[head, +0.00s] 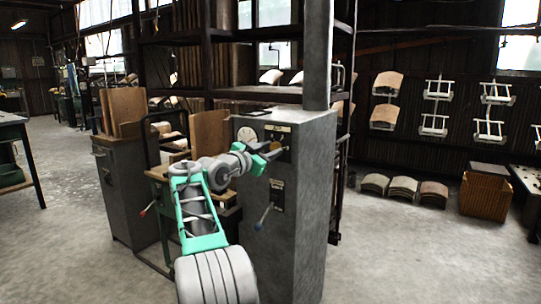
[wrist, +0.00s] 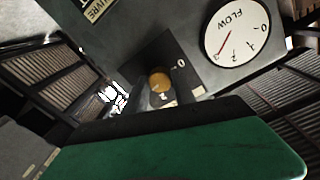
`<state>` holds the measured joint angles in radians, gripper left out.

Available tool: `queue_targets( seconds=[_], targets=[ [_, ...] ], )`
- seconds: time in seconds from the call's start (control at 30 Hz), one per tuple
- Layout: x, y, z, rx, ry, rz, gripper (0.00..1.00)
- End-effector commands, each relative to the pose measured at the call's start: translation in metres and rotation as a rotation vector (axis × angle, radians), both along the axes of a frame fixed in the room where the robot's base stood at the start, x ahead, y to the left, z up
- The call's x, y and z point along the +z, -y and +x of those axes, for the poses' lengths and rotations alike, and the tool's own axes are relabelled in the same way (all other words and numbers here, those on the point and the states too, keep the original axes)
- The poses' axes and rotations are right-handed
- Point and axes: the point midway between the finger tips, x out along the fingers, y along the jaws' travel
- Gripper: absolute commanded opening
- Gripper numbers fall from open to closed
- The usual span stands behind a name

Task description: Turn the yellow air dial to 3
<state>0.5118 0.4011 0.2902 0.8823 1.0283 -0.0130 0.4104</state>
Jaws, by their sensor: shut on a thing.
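The yellow air dial (wrist: 160,82) is a small round knob on a dark plate, seen in the wrist view. A "0" mark on the plate shows to its right; other marks are partly hidden. My gripper (head: 274,149) is at the control panel on the upper front of the grey cabinet (head: 300,205) and is shut on the dial. It hides the dial in the head view. The green gripper body and a dark strip fill the lower wrist view, so the contact is poorly seen. Which number the dial points to cannot be told.
A white round FLOW gauge (wrist: 238,30) with a red needle is beside the dial; it also shows in the head view (head: 246,137). A blue-knobbed lever (head: 265,217) sticks out below the panel.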

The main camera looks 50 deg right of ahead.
Motion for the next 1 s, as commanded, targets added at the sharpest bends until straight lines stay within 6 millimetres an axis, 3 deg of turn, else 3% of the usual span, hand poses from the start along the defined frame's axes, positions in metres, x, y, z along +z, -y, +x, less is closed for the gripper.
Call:
queue_targets(
  seconds=[0.33,0.9,0.93,1.0],
  targets=[
    [-0.0017,0.0001,0.0004,-0.001,0.163,0.017,0.0],
    [-0.0006,0.0001,0.0004,0.0,0.196,0.02,0.0],
    [-0.0005,0.0001,0.0003,0.0,0.196,0.02,0.33],
    [-0.0005,0.0001,0.0004,-0.001,0.196,0.019,0.39]
  ],
)
